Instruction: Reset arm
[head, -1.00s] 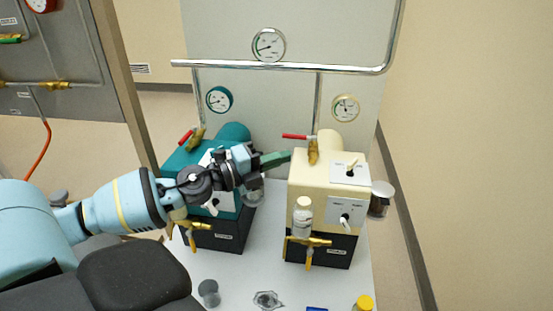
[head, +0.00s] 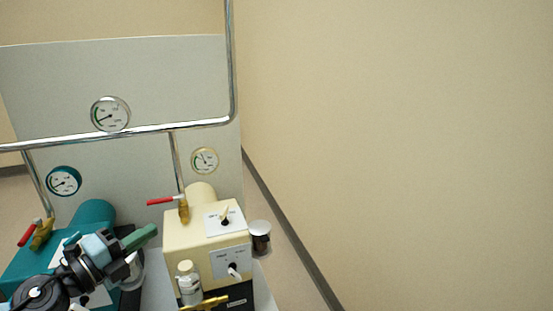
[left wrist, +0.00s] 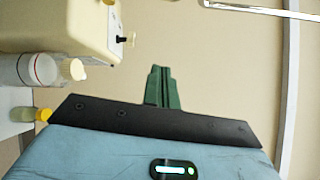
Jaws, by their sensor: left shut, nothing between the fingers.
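My left gripper (head: 146,235) shows in the head view at the lower left. Its green fingers are closed together with nothing between them. The fingers are in front of the teal unit (head: 92,218), close to the left side of the cream unit (head: 187,228); I cannot tell whether they touch it. In the left wrist view the green fingers (left wrist: 162,88) point up against the beige wall, also shut and empty. The cream unit (left wrist: 75,28) is at the upper left there. My right gripper is in neither view.
A capped vial (head: 188,285) stands at the cream unit's front, above a brass valve (head: 205,303). A dark-bodied jar (head: 261,240) is at its right. Red-handled valves and a chrome rail (head: 150,130) are behind.

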